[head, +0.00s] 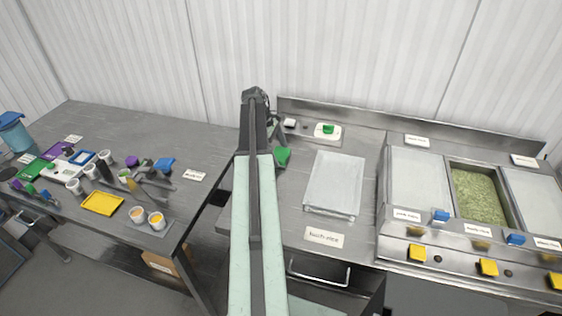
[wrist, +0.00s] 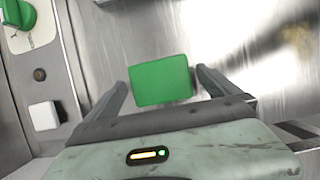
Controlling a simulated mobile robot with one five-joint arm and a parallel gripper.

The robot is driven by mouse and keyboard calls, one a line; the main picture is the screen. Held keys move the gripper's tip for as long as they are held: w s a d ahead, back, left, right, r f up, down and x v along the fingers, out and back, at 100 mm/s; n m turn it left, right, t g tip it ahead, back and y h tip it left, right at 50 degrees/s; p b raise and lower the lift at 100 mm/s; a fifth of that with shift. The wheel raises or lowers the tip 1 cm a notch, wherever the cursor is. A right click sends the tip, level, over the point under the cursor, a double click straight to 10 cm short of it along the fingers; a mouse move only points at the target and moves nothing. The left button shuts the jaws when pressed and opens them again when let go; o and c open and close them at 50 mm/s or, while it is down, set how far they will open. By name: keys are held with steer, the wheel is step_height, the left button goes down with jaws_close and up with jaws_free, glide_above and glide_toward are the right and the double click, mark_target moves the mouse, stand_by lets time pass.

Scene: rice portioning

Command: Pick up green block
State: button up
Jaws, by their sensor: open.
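The green block (wrist: 160,80) lies in the middle of the wrist view on a shiny metal surface. My gripper (wrist: 163,82) is open, with one dark finger on each side of the block. Gaps show between the block and both fingers, and I cannot tell how far above the surface they are. In the head view the green block (head: 282,157) shows at the left end of the steel counter, just right of my arm. My gripper (head: 277,136) is mostly hidden behind my arm there.
A green knob (head: 328,128) on a white plate stands behind the block, and it also shows in the wrist view (wrist: 15,13). A metal tray (head: 335,184) lies to the right. Food bins (head: 480,195) stand farther right. A table (head: 185,135) with cups and utensils is at left.

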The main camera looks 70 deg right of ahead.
mark_target(279, 153)
steer(key=c, duration=1.3)
steer(key=shift+r, duration=0.1)
steer(key=shift+r+p, duration=0.55)
steer(key=shift+p, duration=0.05)
step_height(279, 153, up, 3)
steer(key=p, duration=0.3)
steer(key=shift+r, duration=0.1)
steer(key=s+a, duration=0.3)
steer(key=a, duration=0.1)
steer(key=s+a, duration=0.3)
steer(key=a, duration=0.1)
steer(key=s+a, duration=0.3)
steer(key=a, duration=0.2)
steer(key=shift+s+r+p, duration=0.2)
steer(key=shift+r+p, duration=0.1)
steer(key=shift+p, duration=0.1)
